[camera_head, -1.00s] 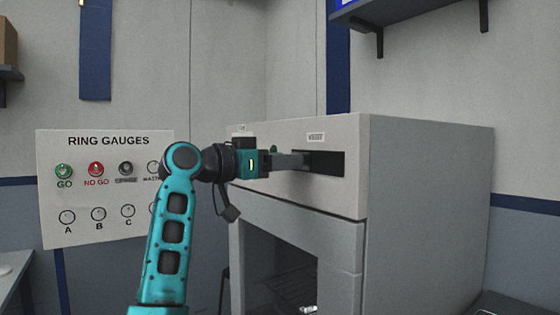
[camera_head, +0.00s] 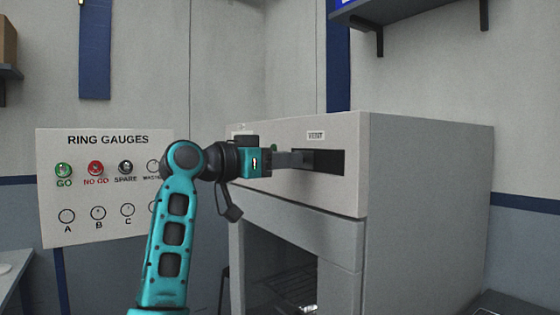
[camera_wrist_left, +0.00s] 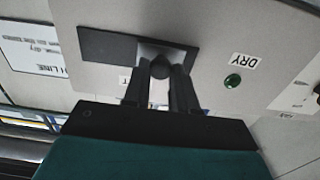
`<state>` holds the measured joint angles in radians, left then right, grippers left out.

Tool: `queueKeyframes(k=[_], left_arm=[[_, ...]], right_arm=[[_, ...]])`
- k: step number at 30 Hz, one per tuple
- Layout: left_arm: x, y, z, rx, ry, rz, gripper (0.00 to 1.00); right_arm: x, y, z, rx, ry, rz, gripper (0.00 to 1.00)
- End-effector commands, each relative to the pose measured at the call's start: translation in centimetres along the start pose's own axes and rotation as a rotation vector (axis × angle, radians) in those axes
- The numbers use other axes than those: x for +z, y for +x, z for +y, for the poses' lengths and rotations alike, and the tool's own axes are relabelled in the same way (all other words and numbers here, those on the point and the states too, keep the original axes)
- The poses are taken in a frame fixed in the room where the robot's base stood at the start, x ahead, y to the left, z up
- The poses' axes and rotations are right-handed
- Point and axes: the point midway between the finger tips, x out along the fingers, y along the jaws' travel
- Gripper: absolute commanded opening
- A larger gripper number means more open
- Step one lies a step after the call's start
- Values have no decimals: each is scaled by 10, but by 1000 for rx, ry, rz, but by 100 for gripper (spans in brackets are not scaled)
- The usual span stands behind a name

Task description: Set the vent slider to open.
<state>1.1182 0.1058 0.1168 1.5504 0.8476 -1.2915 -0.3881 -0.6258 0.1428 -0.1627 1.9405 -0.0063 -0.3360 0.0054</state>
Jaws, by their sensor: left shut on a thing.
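The vent slider is on the front of a grey cabinet, at a dark slot (camera_head: 331,163) under a "VENT" label (camera_head: 315,135). My left gripper (camera_head: 300,159) reaches in from the left and covers the slot's left part. In the left wrist view, which is turned upside down, my left gripper's fingers (camera_wrist_left: 168,90) are shut on the slider's dark knob (camera_wrist_left: 172,65). No "open" marking is readable. My right gripper is not in view.
Below is an open bay with a wire rack (camera_head: 292,285). A "RING GAUGES" board (camera_head: 95,220) hangs on the left. A wall shelf (camera_head: 400,14) is at upper right.

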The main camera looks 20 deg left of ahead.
Motion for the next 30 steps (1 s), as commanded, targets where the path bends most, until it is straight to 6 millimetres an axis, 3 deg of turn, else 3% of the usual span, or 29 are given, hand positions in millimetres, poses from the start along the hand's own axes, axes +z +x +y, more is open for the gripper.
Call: queueKeyframes(k=[3,9,20,21,28,30], left_arm=[[2,0,26,3,7,-1,0],[1,0,60,2,4,-1,0],[2,0,69,8,-1,-2,0],[2,0,69,9,-1,-3,27],[1,0,68,7,0,-2,49],[1,0,68,6,0,-1,51]], right_arm=[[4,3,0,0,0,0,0],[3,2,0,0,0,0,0],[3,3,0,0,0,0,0],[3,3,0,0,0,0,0],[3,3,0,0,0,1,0],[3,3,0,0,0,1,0]])
